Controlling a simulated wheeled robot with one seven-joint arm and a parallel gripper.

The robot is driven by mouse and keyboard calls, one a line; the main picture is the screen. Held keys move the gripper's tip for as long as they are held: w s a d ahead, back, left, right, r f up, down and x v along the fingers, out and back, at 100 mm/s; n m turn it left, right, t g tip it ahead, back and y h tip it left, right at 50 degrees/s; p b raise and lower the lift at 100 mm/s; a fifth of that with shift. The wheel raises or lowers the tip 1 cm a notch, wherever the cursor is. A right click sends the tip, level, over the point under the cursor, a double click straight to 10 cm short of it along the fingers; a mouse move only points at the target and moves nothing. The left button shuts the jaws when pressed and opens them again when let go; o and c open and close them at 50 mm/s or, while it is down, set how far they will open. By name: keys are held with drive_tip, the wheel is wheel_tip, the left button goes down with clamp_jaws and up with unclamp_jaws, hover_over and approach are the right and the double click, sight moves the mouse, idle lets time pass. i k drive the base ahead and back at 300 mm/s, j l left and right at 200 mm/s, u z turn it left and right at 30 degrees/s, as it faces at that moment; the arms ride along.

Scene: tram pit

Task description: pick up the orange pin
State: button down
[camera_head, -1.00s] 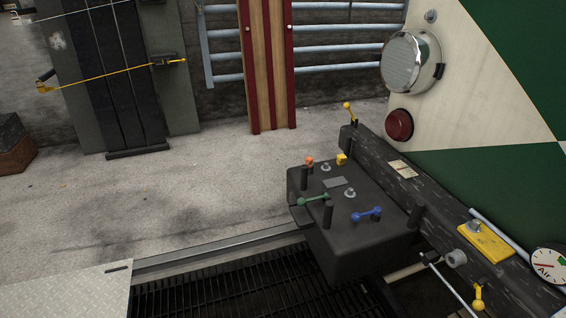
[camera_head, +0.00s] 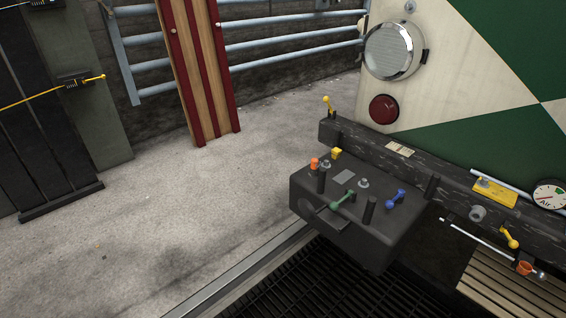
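A small orange pin (camera_head: 314,164) stands upright at the far left corner of the dark coupler box (camera_head: 352,228); only its orange upper part shows clearly. A yellow block (camera_head: 336,154) is just to its right, and a short black post (camera_head: 321,182) stands close in front of it. A green-handled lever (camera_head: 342,201) and a blue lever (camera_head: 396,198) are also on the box top. My gripper is not in view.
The box juts from a dark beam (camera_head: 460,178) below the green and cream tram front. A dark grating (camera_head: 335,290) lies in the pit below. An orange ring-like piece (camera_head: 523,267) is at lower right. Pale floor (camera_head: 190,220) is open at left.

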sight(314, 162)
drive_tip(key=i+l+u, duration=0.2)
drive_tip(key=i+l, duration=0.25)
drive_tip(key=i, duration=0.3)
drive_tip(key=i+l+u, duration=0.2)
drive_tip(key=i+l, duration=0.35)
drive_tip(key=i, duration=0.2)
drive_tip(key=i+j, duration=0.2)
drive_tip(key=j, duration=0.2)
drive_tip(key=i+j+u, duration=0.15)
drive_tip(key=j, duration=0.25)
drive_tip(key=i+j, duration=0.3)
drive_tip(key=i+j+u, duration=0.1)
drive_tip(key=j, duration=0.4)
drive_tip(key=i, duration=0.1)
